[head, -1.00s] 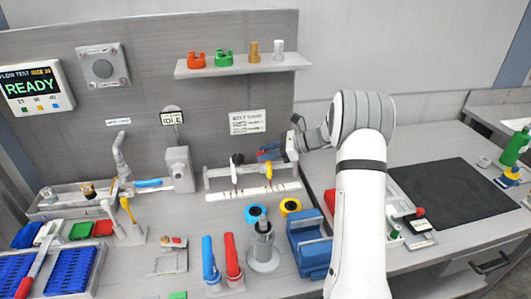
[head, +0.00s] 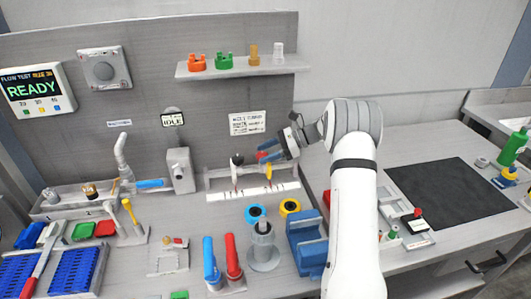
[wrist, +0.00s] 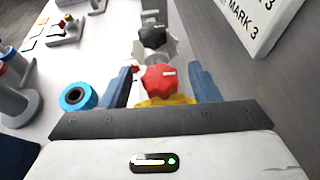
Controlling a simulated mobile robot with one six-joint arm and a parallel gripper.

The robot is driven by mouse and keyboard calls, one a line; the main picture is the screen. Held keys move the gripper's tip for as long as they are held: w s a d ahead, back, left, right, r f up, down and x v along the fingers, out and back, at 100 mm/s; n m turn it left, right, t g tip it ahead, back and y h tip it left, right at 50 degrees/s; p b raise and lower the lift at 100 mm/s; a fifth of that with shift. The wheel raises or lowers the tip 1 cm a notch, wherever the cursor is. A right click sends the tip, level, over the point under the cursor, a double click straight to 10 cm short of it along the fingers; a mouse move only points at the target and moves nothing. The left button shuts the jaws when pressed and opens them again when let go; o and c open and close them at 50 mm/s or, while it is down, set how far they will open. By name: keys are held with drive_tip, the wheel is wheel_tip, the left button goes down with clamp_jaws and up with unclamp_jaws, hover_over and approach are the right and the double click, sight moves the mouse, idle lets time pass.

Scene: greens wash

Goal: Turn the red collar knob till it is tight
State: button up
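The red collar knob (wrist: 165,80) shows in the wrist view with a small white mark on its top. My gripper (wrist: 162,84) has its two blue fingers apart, one on either side of the knob. A narrow gap shows between the knob and the left finger. A yellow part (wrist: 165,101) shows below the knob. In the head view my gripper (head: 268,153) is at the rack at the back of the bench, and its fingers mostly hide the red knob.
A black knob (wrist: 152,37) stands on the same rack beyond the red one. A white sign (wrist: 265,22) is at upper right in the wrist view. A blue ring (head: 255,213), a yellow ring (head: 290,205) and a grey cylinder (head: 263,248) stand in front of the rack.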

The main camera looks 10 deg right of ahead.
drive_tip(key=b+v, duration=0.1)
drive_tip(key=v, duration=0.6)
drive_tip(key=shift+d+r, duration=0.1)
drive_tip(key=shift+d, duration=0.3)
drive_tip(key=s+a+r+n+g+h, duration=0.1)
drive_tip(key=s+a+r+n+h, duration=0.35)
drive_tip(key=s, duration=0.45)
drive_tip(key=s+a+r+n+h, duration=0.3)
drive_tip(key=s+a+n, duration=0.15)
drive_tip(key=s, duration=0.45)
drive_tip(key=s+f+n+t+h, duration=0.2)
drive_tip(key=s+n+h, duration=0.4)
drive_tip(key=s, duration=1.4)
drive_tip(key=shift+d+n+t, duration=0.25)
drive_tip(key=shift+n+t, duration=0.15)
drive_tip(key=shift+n, duration=1.6)
